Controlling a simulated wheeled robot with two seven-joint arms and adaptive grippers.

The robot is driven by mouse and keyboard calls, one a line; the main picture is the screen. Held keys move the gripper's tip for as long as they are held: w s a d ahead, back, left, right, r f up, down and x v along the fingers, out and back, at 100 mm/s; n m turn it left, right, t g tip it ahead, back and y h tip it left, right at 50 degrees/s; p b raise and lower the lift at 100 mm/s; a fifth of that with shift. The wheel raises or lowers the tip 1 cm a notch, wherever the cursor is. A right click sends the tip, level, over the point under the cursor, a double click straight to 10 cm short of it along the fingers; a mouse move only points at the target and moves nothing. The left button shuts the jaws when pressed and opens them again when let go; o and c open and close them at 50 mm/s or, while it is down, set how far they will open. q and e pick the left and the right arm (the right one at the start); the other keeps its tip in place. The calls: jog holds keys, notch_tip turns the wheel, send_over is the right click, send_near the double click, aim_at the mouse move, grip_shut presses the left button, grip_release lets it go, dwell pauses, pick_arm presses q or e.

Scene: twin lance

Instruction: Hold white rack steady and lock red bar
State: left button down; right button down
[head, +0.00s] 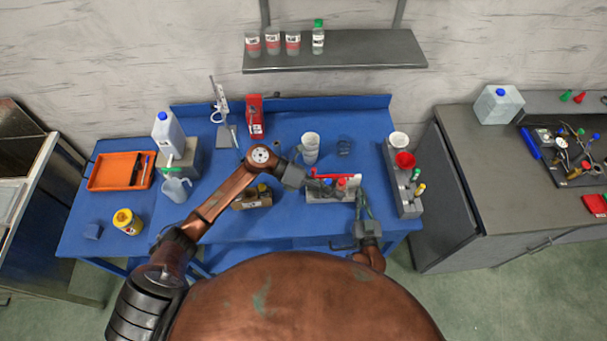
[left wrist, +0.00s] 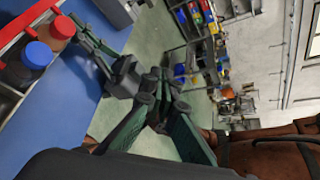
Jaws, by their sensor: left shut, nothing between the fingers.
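The white rack (head: 318,195) stands near the front edge of the blue table, with red- and blue-capped vials in it. The red bar (head: 325,176) lies along its top; the bar (left wrist: 28,28) also shows at the top left of the left wrist view. My left gripper (head: 303,177) is shut and empty, beside the left end of the bar; contact is unclear. My right gripper (head: 362,196) is at the rack's right end, its fingers pointing to the rack. Whether it grips the rack is unclear. It also shows in the left wrist view (left wrist: 84,40).
A grey holder (head: 408,203) with a red cup (head: 405,160) stands to the right. White cups (head: 310,143) stand behind the rack. A brown block (head: 252,201) is to its left, under my left arm. An orange tray (head: 105,172) lies far left.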

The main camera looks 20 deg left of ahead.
pick_arm(q)
jog(key=a+f+t+h, duration=0.2)
jog(key=a+t, duration=0.4)
jog(key=a, duration=0.3)
jog(key=t+y, duration=0.3)
jog(key=t, duration=0.4)
send_near(312, 171)
jog(key=v, duration=0.7)
jog(key=shift+a+m, duration=0.25)
jog(key=shift+m, duration=0.15)
jog(key=shift+w+d, duration=0.1)
jog(key=shift+w, duration=0.05)
jog(key=x, duration=1.3)
jog(key=shift+w+d+f, duration=0.2)
jog(key=shift+w+d, duration=0.05)
jog(key=shift+d, duration=0.1)
